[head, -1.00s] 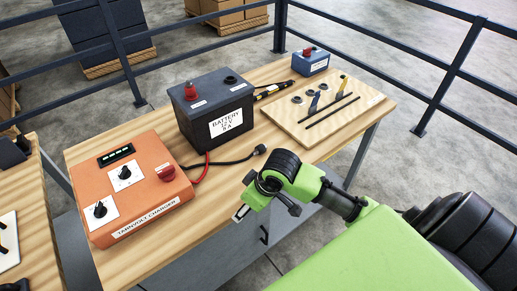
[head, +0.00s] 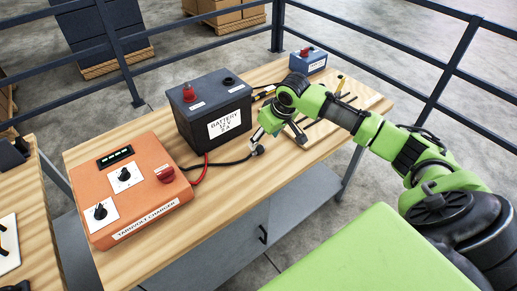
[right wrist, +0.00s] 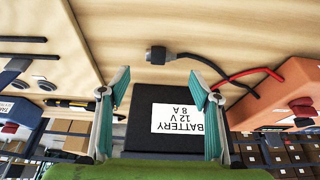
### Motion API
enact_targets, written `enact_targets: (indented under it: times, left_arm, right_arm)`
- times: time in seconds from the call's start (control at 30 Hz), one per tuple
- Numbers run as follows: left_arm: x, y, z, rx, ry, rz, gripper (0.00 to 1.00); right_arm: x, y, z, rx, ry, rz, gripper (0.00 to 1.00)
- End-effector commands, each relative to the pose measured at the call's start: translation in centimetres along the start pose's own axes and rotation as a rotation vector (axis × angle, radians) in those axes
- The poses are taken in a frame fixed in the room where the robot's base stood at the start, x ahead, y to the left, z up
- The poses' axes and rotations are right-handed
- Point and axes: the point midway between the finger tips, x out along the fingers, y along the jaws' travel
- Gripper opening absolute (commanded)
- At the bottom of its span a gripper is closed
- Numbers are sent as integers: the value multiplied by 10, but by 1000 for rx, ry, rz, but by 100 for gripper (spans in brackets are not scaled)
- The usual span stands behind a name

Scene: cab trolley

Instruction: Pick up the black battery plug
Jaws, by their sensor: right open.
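The black battery plug (head: 258,150) lies on the wooden table top, at the end of a black cable in front of the battery. It also shows in the right wrist view (right wrist: 156,55), beyond the fingertips and roughly between their lines. My right gripper (head: 279,138) is open and empty. In the head view it hangs over the table just right of the plug, one finger close to it; I cannot tell if they touch. In the right wrist view the two fingers (right wrist: 160,88) stand well apart with nothing between them. My left gripper is not in view.
The dark battery (head: 205,115) stands behind the plug. The orange charger (head: 130,195) is at the left, with red and black cables. A tool board (head: 360,100) and a blue box (head: 308,63) are at the right. Bare table top (head: 225,190) lies in front.

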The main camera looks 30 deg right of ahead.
Motion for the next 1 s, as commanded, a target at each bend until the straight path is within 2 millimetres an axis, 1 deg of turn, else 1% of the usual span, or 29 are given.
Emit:
enact_targets:
  times: [0.1, 0.27, 0.37, 0.5, 0.63, 0.77, 0.97, 1.0]
  left_arm:
    - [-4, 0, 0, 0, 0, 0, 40]
    - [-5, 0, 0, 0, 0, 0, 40]
    - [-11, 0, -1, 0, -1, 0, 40]
    - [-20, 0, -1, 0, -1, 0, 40]
    - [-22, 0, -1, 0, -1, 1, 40]
    - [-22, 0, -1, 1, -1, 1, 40]
    - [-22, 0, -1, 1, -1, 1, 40]
    - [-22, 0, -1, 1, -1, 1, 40]
  right_arm:
    - [16, 0, -1, 1, 0, -2, 58]
    - [26, 0, 0, -1, 0, 0, 58]
    - [33, -1, -1, 1, -1, -1, 58]
    - [52, -2, -2, 1, -1, -1, 58]
    - [69, -1, -1, 0, -1, 0, 58]
    - [76, -1, -1, -1, 1, 0, 58]
    - [77, -1, -1, -2, 1, 1, 58]
    - [77, -1, 0, -2, 1, 1, 52]
